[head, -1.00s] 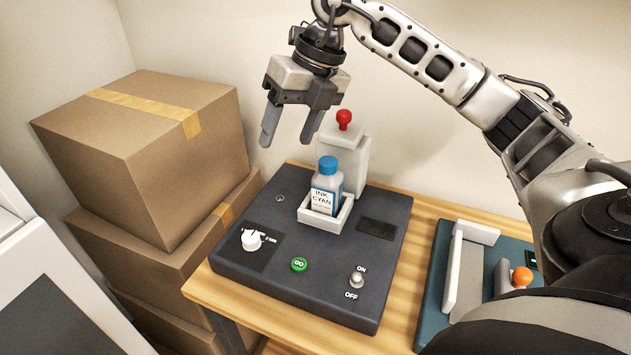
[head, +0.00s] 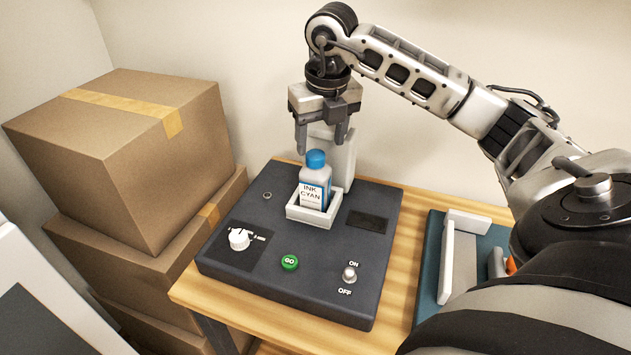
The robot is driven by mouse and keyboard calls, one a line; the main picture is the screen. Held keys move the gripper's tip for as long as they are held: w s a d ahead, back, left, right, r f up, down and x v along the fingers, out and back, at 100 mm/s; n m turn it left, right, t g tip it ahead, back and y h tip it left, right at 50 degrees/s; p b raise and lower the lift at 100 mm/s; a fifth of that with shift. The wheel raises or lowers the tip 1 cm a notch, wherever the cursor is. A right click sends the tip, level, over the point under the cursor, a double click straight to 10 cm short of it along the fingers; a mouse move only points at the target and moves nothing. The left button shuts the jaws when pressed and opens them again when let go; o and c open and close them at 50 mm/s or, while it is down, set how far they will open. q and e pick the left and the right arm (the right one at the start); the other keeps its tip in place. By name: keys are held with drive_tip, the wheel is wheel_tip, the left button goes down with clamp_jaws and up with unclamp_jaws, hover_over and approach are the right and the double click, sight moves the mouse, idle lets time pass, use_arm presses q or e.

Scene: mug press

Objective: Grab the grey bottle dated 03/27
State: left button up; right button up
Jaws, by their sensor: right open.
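A bottle (head: 315,182) with a grey body and a blue cap stands upright in a white open holder (head: 297,213) on the dark machine. Its label reads INK CYAN; a smaller line below is too small to read. My right gripper (head: 321,147) is open, its fingers pointing down just above and behind the bottle's cap, with nothing between them. It appears close to the cap, but whether it touches cannot be told. My left gripper is not in view.
The dark machine (head: 230,268) carries a white dial (head: 239,239), a green GO button (head: 289,262) and an ON/OFF switch (head: 349,273). A white post (head: 345,160) rises behind the bottle. Cardboard boxes (head: 130,160) are stacked at left; a teal-based device (head: 432,262) is at right.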

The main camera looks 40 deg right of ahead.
sight(315, 154)
drive_tip(key=f, duration=0.2)
drive_tip(key=w+f+p, duration=0.1)
drive_tip(key=f, duration=0.1)
drive_tip(key=shift+a+f, duration=0.2)
drive_tip(key=shift+f, duration=0.2)
clamp_jaws()
drive_tip(key=shift+r, duration=0.1)
